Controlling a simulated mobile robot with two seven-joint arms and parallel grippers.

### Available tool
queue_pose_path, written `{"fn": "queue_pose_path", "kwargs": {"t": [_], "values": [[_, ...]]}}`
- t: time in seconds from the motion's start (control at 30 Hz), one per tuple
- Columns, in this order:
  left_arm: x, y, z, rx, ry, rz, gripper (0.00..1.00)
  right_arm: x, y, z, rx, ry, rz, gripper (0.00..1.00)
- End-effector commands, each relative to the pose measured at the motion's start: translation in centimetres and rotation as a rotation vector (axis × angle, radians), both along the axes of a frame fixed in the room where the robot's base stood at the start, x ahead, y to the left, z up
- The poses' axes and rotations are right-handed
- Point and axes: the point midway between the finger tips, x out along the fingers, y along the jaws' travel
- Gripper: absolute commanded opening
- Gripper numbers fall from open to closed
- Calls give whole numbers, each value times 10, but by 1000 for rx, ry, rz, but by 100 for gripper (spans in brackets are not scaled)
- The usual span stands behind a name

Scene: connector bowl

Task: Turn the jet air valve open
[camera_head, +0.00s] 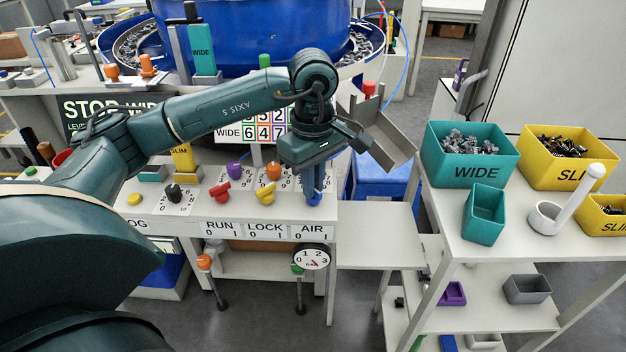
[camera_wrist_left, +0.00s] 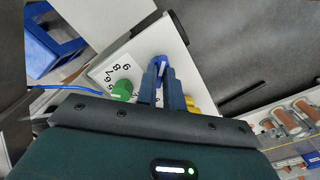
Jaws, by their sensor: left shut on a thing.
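The AIR label (camera_head: 312,229) with 0 and 1 marks is on the front edge of the control bench. Just above it is a blue knob (camera_head: 314,200), mostly covered by my left gripper (camera_head: 313,186), which points straight down. In the left wrist view the blue knob (camera_wrist_left: 161,61) shows at the fingertips, and my left gripper (camera_wrist_left: 162,78) is shut on it. The knob's exact turn angle is hard to tell. My right gripper is not in view.
Red (camera_head: 219,192), yellow (camera_head: 265,194), purple (camera_head: 235,171) and orange (camera_head: 274,172) knobs stand left of my gripper. A green knob (camera_wrist_left: 122,90) is close by in the wrist view. A dial gauge (camera_head: 312,257) hangs below. Right are a teal WIDE bin (camera_head: 474,172) and yellow bins.

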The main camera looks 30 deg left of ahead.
Motion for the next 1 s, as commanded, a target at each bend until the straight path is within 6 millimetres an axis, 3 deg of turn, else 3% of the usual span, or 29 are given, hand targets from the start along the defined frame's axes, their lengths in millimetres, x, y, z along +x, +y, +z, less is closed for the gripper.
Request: {"fn": "queue_pose_path", "kwargs": {"t": [0.07,0.1,0.33,0.67,0.83,1.0], "values": [[0,0,1,-1,-3,-3,0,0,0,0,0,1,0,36],[0,0,1,-1,-3,-3,11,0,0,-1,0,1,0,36],[0,0,1,0,-2,-1,29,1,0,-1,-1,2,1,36],[0,0,5,0,-2,0,31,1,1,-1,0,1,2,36],[1,0,30,-1,-6,-1,31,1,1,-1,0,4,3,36],[1,-1,70,-2,-7,-1,31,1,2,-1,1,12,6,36]]}}
